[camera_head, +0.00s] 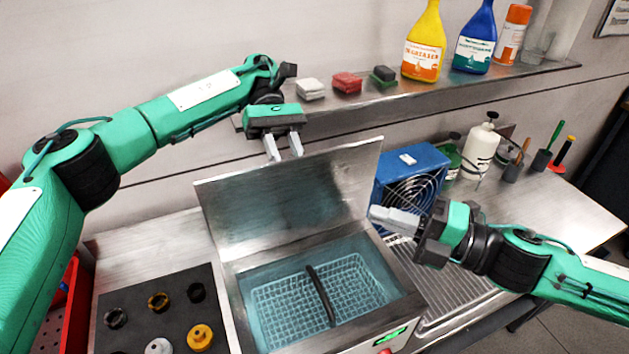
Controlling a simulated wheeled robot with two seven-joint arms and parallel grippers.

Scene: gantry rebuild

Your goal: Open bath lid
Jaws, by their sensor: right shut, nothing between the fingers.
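The bath (240,318) is a steel tank with its lid (290,205) standing raised at the back, tilted open. Inside is a wire basket (360,285) with a dark handle (320,295), in bluish liquid. My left gripper (284,150) points down at the lid's top edge, with a gap between its fingers. Its tips end at the edge, and I cannot tell whether they touch it. My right gripper (375,215) is shut and empty, pointing left just beside the lid's lower right side, above the bath's right rim.
A blue fan unit (410,165) stands behind the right gripper, with a ribbed drainer (465,295) below. A black mat (130,310) with several rings lies left. A shelf (450,92) holding bottles and sponges runs above. A white pump bottle (482,145) stands at back right.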

